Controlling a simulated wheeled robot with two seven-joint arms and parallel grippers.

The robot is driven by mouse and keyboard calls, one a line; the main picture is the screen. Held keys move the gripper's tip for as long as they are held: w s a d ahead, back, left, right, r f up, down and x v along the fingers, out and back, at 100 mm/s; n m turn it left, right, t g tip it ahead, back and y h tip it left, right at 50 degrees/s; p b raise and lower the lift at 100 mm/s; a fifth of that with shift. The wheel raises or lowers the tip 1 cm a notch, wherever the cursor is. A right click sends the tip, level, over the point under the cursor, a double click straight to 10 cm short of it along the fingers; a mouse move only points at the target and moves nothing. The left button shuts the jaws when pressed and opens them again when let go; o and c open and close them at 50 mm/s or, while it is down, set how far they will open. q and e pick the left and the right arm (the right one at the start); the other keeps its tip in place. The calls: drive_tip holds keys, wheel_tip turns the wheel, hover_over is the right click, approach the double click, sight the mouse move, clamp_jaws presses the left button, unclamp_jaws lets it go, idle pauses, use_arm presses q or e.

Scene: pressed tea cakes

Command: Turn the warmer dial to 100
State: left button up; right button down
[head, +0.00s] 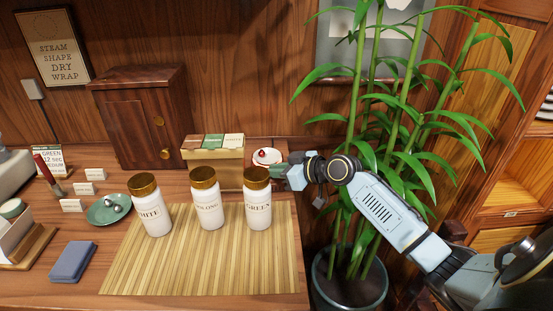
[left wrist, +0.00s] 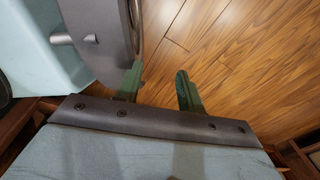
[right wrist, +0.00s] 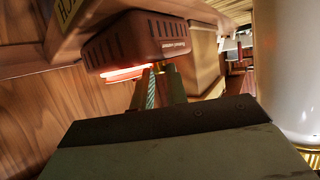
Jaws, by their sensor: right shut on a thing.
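The warmer is a brown vented box (right wrist: 135,42) with a glowing red strip in the right wrist view. In the head view its pale round top (head: 268,156) shows behind the right-hand jar, with a small red thing on it. My right gripper (head: 281,171) reaches it from the right. In the right wrist view its fingertips (right wrist: 159,68) meet at the warmer's side and are shut on the dial, which they mostly hide. The dial's number cannot be read. My left gripper (left wrist: 160,73) is open and empty above the wooden floor, and is outside the head view.
White jars with gold lids, including the GREEN jar (head: 257,200), stand on a bamboo mat (head: 200,275) close to my right gripper. A box of cards (head: 214,162) and a wooden cabinet (head: 140,115) stand behind. A potted plant (head: 350,280) stands by my right arm.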

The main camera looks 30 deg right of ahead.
drive_tip(key=m+h+p, duration=0.1)
drive_tip(key=p, duration=0.2)
drive_tip(key=m+h+p, duration=0.1)
drive_tip(key=p, duration=0.2)
drive_tip(key=m+t+h+p, duration=0.1)
drive_tip(key=p, duration=0.2)
drive_tip(key=shift+s+a+r+h, duration=0.2)
drive_tip(key=shift+a+h, duration=0.1)
drive_tip(key=shift+h, duration=0.1)
use_arm(q)
drive_tip(key=d+r+p, duration=0.2)
drive_tip(key=d+r, duration=0.3)
drive_tip(key=r, duration=0.7)
drive_tip(key=shift+d+h, duration=0.15)
drive_tip(key=shift+h, duration=0.15)
use_arm(e)
drive_tip(key=shift+a+f+m+h, duration=0.1)
drive_tip(key=shift+f+m+h, duration=0.1)
drive_tip(key=shift+m+h, duration=0.3)
use_arm(q)
drive_tip(key=shift+s, duration=0.1)
use_arm(e)
drive_tip(key=c, duration=1.7)
unclamp_jaws()
